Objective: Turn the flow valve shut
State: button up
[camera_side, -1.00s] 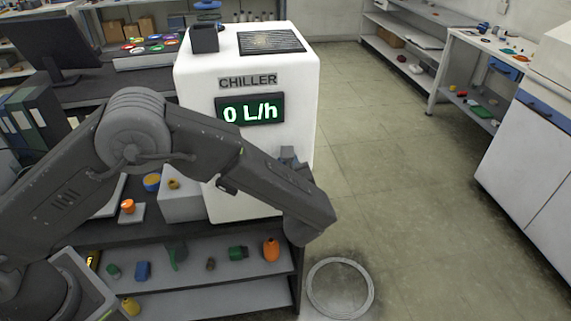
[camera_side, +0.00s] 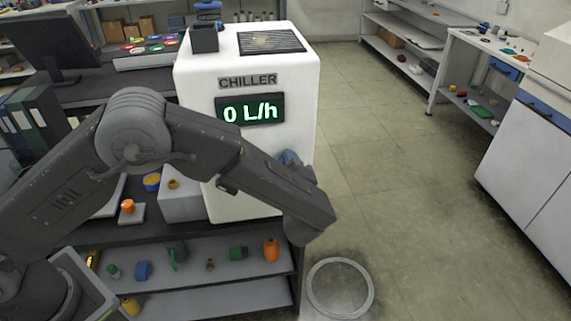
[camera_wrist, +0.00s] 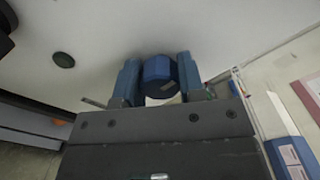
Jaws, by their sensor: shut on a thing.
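The white chiller (camera_side: 247,180) stands on the bench, and its green display (camera_side: 250,109) reads 0 L/h. In the wrist view the flow valve's dark blue knob (camera_wrist: 159,76) sticks out from the white chiller face (camera_wrist: 190,25). My gripper (camera_wrist: 159,80) has one blue-grey finger on each side of the knob and is shut on it. In the side view my gripper (camera_side: 290,158) is at the chiller's right edge, partly behind my wrist, and the knob cannot be made out clearly there.
A dark round spot (camera_wrist: 64,60) sits on the chiller face left of the knob. Below the bench top, a shelf (camera_side: 215,270) holds several small coloured parts. The floor to the right is open, with a round ring (camera_side: 340,288) near the bench.

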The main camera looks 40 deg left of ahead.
dwell(0.4)
jog(key=o, duration=0.9)
jog(key=shift+o, duration=0.2)
jog(key=shift+s, duration=0.1)
jog(key=v, duration=1.3)
jog(key=shift+s+d, duration=0.25)
jog(key=shift+d, duration=0.05)
